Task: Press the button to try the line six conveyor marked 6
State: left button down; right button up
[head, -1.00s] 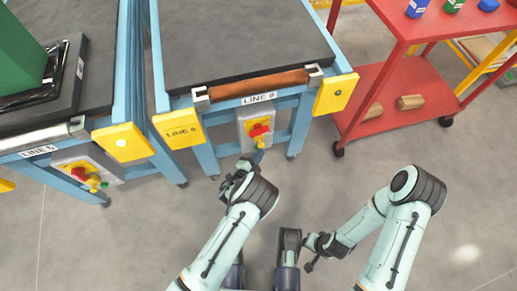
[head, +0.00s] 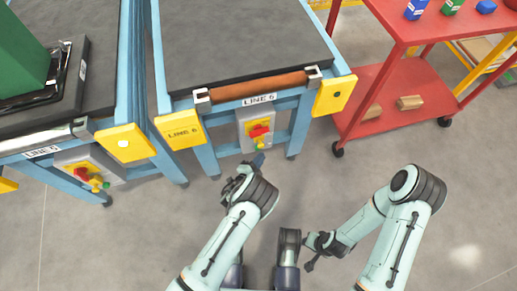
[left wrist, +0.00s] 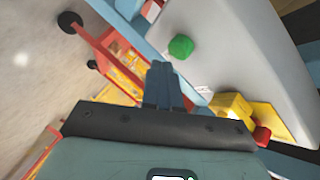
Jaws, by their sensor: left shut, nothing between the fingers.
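The line 6 conveyor (head: 235,45) stands ahead in the head view, with a "LINE 6" label (head: 259,99) on its front. Below hangs a grey control box (head: 244,133) with a red knob (head: 258,131) on yellow. In the left wrist view, the box face (left wrist: 235,45) carries a round green button (left wrist: 181,47), and the red knob (left wrist: 262,136) is at lower right. My left gripper (head: 258,160) is shut and empty just below the box; its fingertips (left wrist: 163,69) appear near the green button, contact unclear. My right gripper (head: 309,257) is low, its jaws unclear.
The line 5 conveyor (head: 60,118) stands at left with its own control box (head: 100,158). A red cart (head: 400,125) with small items stands at right. The floor (head: 330,185) between the arms and cart is clear.

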pick_arm(q)
jog(key=shift+s, duration=0.15)
jog(key=s, duration=0.1)
jog(key=s+d+p, duration=0.1)
jog(key=s, duration=0.1)
jog(key=s+p, duration=0.1)
jog(key=shift+s+d, duration=0.25)
dwell(0.9)
